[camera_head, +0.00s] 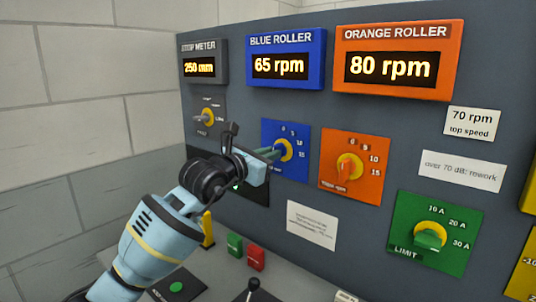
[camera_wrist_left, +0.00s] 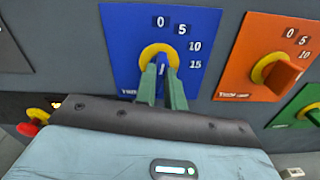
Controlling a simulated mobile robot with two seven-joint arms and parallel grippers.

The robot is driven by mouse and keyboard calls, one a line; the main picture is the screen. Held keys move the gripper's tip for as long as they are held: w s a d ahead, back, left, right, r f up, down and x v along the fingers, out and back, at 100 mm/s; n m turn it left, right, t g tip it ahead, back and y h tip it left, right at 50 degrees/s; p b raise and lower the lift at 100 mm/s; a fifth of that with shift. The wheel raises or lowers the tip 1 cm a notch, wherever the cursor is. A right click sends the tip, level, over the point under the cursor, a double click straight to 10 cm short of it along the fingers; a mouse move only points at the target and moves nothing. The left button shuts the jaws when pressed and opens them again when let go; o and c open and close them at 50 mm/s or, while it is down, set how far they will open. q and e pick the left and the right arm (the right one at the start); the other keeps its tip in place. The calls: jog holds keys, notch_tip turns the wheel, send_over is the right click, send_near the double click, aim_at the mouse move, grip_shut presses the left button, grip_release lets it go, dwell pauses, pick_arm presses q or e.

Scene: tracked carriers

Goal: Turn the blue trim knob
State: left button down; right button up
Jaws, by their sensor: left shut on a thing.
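The blue trim knob (camera_wrist_left: 162,66) has a yellow ring and sits on a blue plate (camera_wrist_left: 120,30) marked 0, 5, 10 and 15. In the head view the blue plate (camera_head: 298,135) is on the dark panel, left of the orange one. My left gripper (camera_head: 276,153) reaches it from the left. In the left wrist view its green fingers (camera_wrist_left: 163,84) are on both sides of the blue knob, shut on it. The fingers partly hide the knob and its pointer. The blue roller display (camera_head: 286,60) reads 65 rpm. My right gripper is not in view.
An orange knob (camera_head: 348,168) is close on the right, and a green LIMIT knob (camera_head: 431,237) is lower right. The orange roller display (camera_head: 397,62) reads 80 rpm. A card (camera_head: 471,122) says 70 rpm top speed. Green (camera_head: 235,244) and red (camera_head: 256,257) blocks are below.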

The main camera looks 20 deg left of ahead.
pick_arm(q)
jog(key=shift+d+f+m+b, duration=0.1)
jog(key=shift+m+b, duration=0.1)
jog(key=shift+m, duration=2.35)
jog(key=shift+a+f+m+b, duration=0.1)
jog(key=shift+m+b, duration=0.15)
jog(key=shift+m, duration=2.35)
jog(key=shift+d+f+m+b, duration=0.1)
jog(key=shift+m+b, duration=0.1)
jog(key=shift+m, duration=2.35)
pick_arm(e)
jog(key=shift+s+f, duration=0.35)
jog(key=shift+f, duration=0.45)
pick_arm(q)
jog(key=c, duration=1.5)
grip_release()
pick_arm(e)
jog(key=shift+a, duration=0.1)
pick_arm(q)
jog(key=shift+s, duration=0.15)
